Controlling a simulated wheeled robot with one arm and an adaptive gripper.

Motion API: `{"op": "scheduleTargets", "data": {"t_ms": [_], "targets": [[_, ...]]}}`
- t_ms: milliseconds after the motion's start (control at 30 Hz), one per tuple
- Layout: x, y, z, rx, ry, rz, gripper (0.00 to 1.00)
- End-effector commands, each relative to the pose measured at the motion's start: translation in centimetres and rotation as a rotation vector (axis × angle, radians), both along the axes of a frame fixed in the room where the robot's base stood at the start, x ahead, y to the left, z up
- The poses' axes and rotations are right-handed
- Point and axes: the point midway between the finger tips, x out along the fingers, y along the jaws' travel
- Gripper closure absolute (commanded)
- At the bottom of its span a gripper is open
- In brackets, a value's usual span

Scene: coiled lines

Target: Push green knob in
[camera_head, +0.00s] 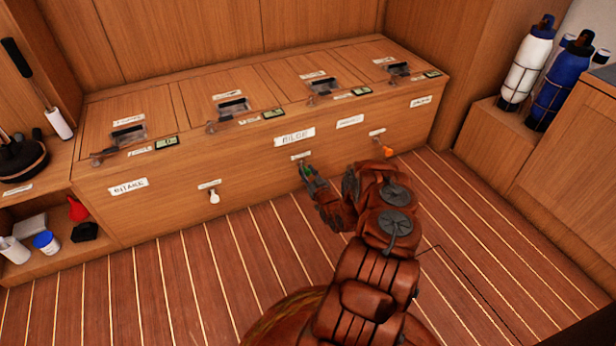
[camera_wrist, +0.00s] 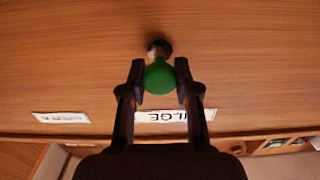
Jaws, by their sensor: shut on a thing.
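The green knob (camera_wrist: 159,79) is round and sits at the end of a short stem that comes out of the wooden front panel (camera_wrist: 70,65). In the wrist view it lies between the two fingertips of my gripper (camera_wrist: 160,76), which is shut on its sides. In the head view the green knob (camera_head: 307,172) shows small at my gripper (camera_head: 313,180), below the label BILGE (camera_head: 294,137). A dark gap shows at the stem behind the knob. How far the stem stands out is hard to tell.
A white knob (camera_head: 213,197) is on the same panel to the left, and an orange knob (camera_head: 386,151) to the right. Latched lids (camera_head: 235,85) line the bench top. Bottles (camera_head: 528,62) stand at the right. The striped floor (camera_head: 190,270) is clear at left.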

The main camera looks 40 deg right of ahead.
Motion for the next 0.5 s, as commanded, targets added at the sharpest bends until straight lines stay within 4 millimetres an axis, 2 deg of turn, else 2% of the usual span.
{"op": "scheduleTargets", "data": {"t_ms": [200,500], "targets": [[2.2,-0.4,0.2,-0.003,-0.001,0.005,1.0],[2.7,-0.5,0.2,-0.004,-0.003,0.005,1.0]]}}
